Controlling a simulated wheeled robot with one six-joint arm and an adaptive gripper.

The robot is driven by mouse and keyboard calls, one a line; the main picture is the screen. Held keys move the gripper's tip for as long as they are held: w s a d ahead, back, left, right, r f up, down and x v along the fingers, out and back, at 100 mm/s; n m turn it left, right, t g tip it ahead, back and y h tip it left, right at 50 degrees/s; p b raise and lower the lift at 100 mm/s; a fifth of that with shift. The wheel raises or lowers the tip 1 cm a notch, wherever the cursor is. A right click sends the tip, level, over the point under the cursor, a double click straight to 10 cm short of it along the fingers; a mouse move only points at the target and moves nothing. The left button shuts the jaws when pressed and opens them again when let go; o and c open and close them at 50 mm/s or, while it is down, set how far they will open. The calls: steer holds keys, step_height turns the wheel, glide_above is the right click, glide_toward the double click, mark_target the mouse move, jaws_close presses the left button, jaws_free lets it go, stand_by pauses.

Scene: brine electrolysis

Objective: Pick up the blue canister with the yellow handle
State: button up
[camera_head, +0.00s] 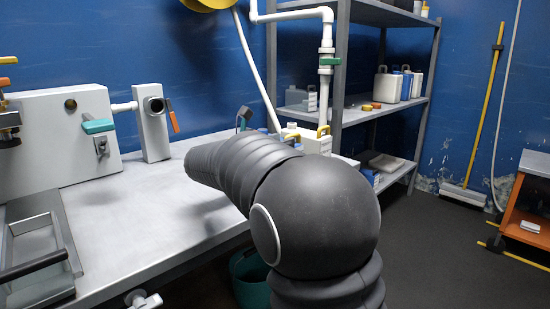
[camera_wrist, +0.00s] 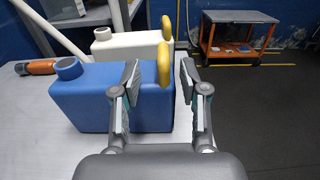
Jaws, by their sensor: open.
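The blue canister (camera_wrist: 95,100) stands upright on the grey bench in the wrist view, with its open neck at the upper left. Its yellow handle (camera_wrist: 164,65) rises at its right end. My gripper (camera_wrist: 160,78) is open and empty, with one finger on each side of the handle in the picture. The left finger overlaps the canister's body, and I cannot tell whether it touches. In the head view my arm hides the gripper and the blue canister.
A white canister (camera_wrist: 125,45) with a yellow handle stands just behind the blue one, and also shows in the head view (camera_head: 315,144). An orange-tipped part (camera_wrist: 38,67) lies left. A grey shelf rack (camera_head: 343,75) and an orange cart (camera_wrist: 238,33) stand beyond.

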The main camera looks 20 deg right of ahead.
mark_target(300, 137)
steer(key=shift+s+x, duration=0.1)
steer(key=shift+x, duration=1.7)
steer(key=shift+s+x, duration=0.15)
steer(key=shift+x, duration=1.65)
steer(key=shift+f, duration=0.2)
jaws_close()
